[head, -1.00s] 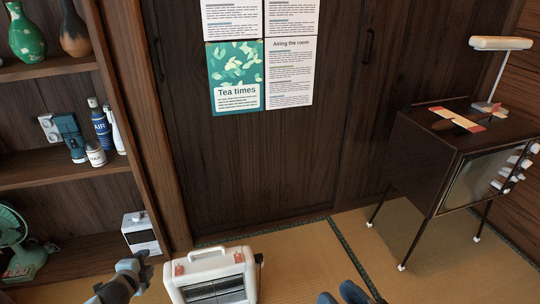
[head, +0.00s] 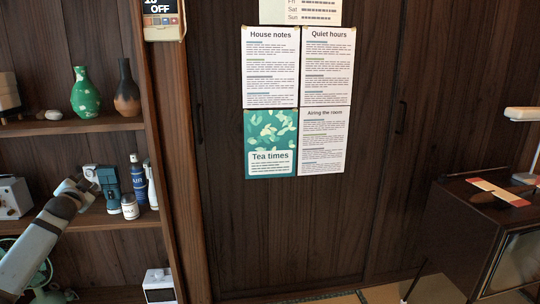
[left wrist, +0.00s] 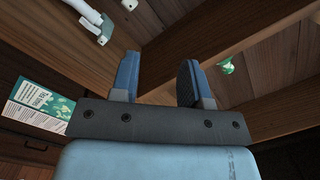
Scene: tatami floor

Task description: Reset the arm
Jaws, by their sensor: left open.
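My left arm comes in from the lower left of the head view, in front of the wooden shelf (head: 110,222). Wooden boards show behind the fingers. My right arm and gripper do not show in any view.
The shelf holds a green vase (head: 86,92), a brown vase (head: 127,88), bottles (head: 138,182) and a small white device (head: 159,286). Papers (head: 271,67) hang on dark doors. A cabinet television (head: 480,240) stands at the right.

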